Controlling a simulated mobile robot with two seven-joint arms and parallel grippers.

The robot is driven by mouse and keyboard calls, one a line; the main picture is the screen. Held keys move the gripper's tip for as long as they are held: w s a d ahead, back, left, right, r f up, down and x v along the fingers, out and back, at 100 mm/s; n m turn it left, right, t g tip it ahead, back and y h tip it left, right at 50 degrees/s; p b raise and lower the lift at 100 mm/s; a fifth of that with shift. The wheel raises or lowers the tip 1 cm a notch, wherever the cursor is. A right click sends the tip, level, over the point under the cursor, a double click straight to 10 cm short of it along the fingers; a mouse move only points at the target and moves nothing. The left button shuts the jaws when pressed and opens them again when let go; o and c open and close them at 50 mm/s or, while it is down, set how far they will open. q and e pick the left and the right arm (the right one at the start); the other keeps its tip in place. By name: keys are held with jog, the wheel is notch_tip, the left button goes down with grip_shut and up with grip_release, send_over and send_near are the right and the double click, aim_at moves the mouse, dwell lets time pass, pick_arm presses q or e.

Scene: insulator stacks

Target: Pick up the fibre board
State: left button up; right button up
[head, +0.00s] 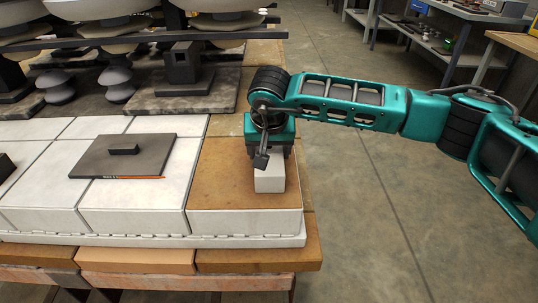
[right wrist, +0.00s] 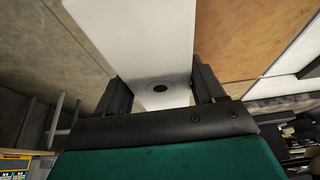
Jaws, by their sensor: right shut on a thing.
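My right gripper (head: 270,158) points down at the right end of the white bench and is shut on a pale white block (head: 270,180). The block is upright, over a brown fibre-like slab (head: 222,190); I cannot tell whether it touches it. In the right wrist view the white block (right wrist: 140,40) lies between the two dark fingers (right wrist: 168,92), with a dark round spot on its face. A dark grey flat board (head: 95,158) with a small black grip lies on the white blocks to the left. Which of these is the fibre board is not clear. My left gripper is out of view.
A reddish-brown stick (head: 135,178) lies along the dark board's front edge. Racks of grey insulator discs (head: 118,82) stand behind on dark slabs (head: 180,100). A small black block (head: 5,165) sits at the far left. Open concrete floor (head: 355,220) lies to the right.

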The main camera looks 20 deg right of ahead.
jog(key=c, duration=0.4)
jog(key=shift+r, duration=0.15)
